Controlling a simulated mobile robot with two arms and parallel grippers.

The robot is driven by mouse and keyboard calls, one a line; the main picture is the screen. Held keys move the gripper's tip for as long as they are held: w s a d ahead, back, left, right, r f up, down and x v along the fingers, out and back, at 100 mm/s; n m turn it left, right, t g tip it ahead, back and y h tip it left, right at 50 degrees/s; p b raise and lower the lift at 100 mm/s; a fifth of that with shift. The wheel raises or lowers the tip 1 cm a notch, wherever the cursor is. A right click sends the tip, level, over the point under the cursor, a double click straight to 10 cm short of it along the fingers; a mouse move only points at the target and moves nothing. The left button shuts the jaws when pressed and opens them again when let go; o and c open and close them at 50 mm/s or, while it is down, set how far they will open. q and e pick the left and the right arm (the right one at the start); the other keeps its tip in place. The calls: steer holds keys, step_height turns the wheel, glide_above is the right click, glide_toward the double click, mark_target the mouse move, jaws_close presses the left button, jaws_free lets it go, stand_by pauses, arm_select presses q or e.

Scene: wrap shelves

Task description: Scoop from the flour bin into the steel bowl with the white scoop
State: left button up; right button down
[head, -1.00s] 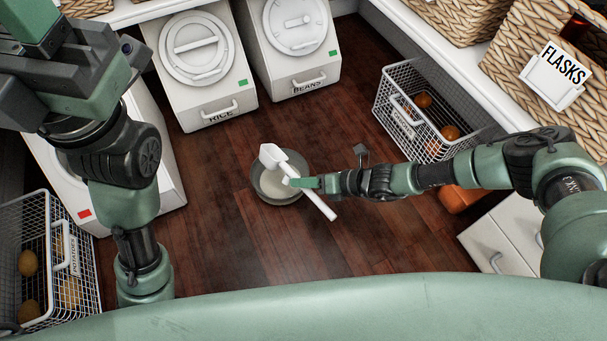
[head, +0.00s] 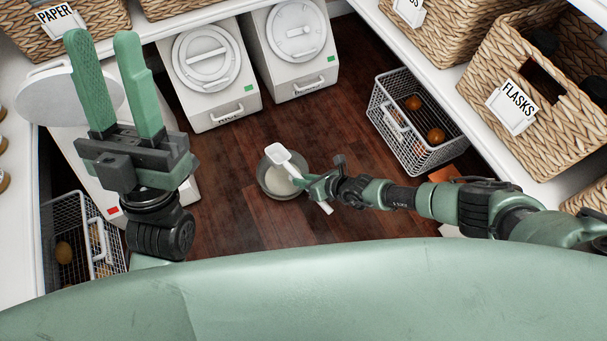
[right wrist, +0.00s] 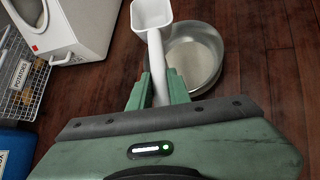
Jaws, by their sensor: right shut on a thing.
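The white scoop (head: 278,153) is in my right gripper (head: 318,188), which is shut on its handle. Its head is above the far-left rim of the steel bowl (head: 268,185). In the right wrist view the scoop (right wrist: 152,14) overlaps the left side of the bowl (right wrist: 212,45); I cannot tell whether flour is in the scoop. The bowl stands on the wooden floor. A white bin with a red tag (head: 112,211), its label unreadable, is at the left, largely hidden behind my left arm. My left gripper (head: 102,45) is raised, open and empty, in front of a white round lid-like shape.
Rice (head: 212,112) and beans (head: 302,85) bins stand closed at the back. Wire baskets stand at right (head: 408,150) and left (head: 105,240). Wicker baskets (head: 545,60) line the shelves. The floor around the bowl is clear.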

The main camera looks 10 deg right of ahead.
steer(key=shift+w+a+r+p, duration=0.1)
steer(key=shift+r+p, duration=0.1)
steer(key=shift+p, duration=0.4)
arm_select(q)
steer(key=w+d+f+g+y+p, duration=0.1)
steer(key=w+f+g+y+p, duration=0.15)
steer(key=w+f+g, duration=0.75)
arm_select(e)
steer(key=shift+r+n+t+h+b, duration=0.1)
steer(key=shift+n+t+h+b, duration=0.2)
steer(key=shift+h+b, duration=0.1)
steer(key=shift+r+p, duration=0.15)
steer(key=shift+p, duration=0.6)
steer(key=shift+n+h+p, duration=0.3)
steer(key=shift+h+p, duration=0.1)
steer(key=shift+p, duration=0.3)
arm_select(q)
step_height(320, 180, down, 15)
steer(key=s+a+g+y, duration=0.2)
steer(key=g+y, duration=0.1)
steer(key=g, duration=0.4)
steer(key=shift+a+n+y, duration=0.2)
steer(key=shift+n+y, duration=0.1)
steer(key=shift+y, duration=0.05)
steer(key=shift+f, duration=0.1)
arm_select(e)
steer(key=shift+r, duration=0.1)
